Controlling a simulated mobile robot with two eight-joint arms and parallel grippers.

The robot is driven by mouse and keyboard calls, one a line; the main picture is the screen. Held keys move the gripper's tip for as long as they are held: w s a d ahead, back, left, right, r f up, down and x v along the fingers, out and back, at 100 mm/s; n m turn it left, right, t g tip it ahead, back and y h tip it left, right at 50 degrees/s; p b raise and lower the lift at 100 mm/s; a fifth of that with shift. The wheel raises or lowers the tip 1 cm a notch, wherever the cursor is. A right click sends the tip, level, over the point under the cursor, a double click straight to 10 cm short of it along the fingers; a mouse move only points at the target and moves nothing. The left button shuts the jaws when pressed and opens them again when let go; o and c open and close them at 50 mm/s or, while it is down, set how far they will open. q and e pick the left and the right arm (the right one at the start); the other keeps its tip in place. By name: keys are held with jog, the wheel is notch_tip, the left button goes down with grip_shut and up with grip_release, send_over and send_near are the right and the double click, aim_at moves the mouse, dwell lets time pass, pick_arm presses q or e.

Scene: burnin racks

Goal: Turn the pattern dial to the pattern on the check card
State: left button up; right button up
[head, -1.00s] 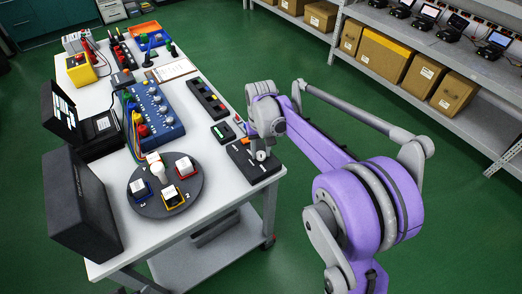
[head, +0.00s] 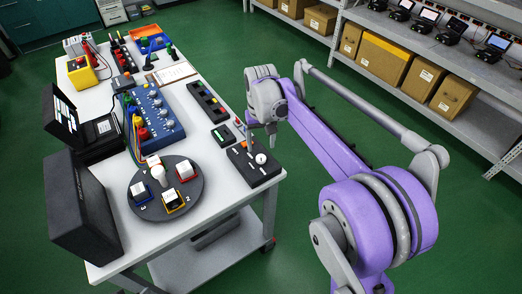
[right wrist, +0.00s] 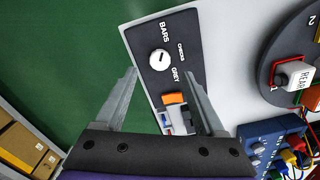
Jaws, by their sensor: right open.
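The pattern dial is a white round knob (head: 261,158) on a black panel (head: 245,168) at the table's right edge. In the right wrist view the knob (right wrist: 160,60) has the words BARS, CHECKS and GREY printed around it. It bears a short dark mark, too small to read surely against the labels. My right gripper (head: 271,136) is apart from the knob, above and behind it in the head view. In the right wrist view its fingers (right wrist: 163,72) are spread, empty, with the knob between and beyond their tips. I cannot identify the check card for sure. My left gripper is out of view.
A round turntable (head: 150,207) with several coloured blocks stands left of the panel. A blue box with knobs (head: 172,130), a dark screen (head: 60,112) and a clipboard (head: 174,73) are also on the table. Floor to the right is open up to the shelves (head: 380,28).

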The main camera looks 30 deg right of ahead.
aim_at(261, 159)
notch_tip(261, 159, up, 5)
jog(key=shift+r, duration=0.1)
dwell(0.6)
jog(key=s+a+f+n+t+p, duration=0.1)
jog(key=s+a+f, duration=0.1)
jog(key=s, duration=0.5)
jog(key=s+a+f+n+t+p, duration=0.1)
jog(key=s+a+f+t, duration=0.1)
jog(key=s+a, duration=0.3)
jog(key=s+a+f+n+t+p, duration=0.1)
jog(key=s+a+f+t, duration=0.1)
jog(key=s, duration=0.7)
jog(key=shift+s+a+f, duration=0.25)
jog(key=shift+a+f, duration=0.25)
jog(key=shift+a, duration=0.15)
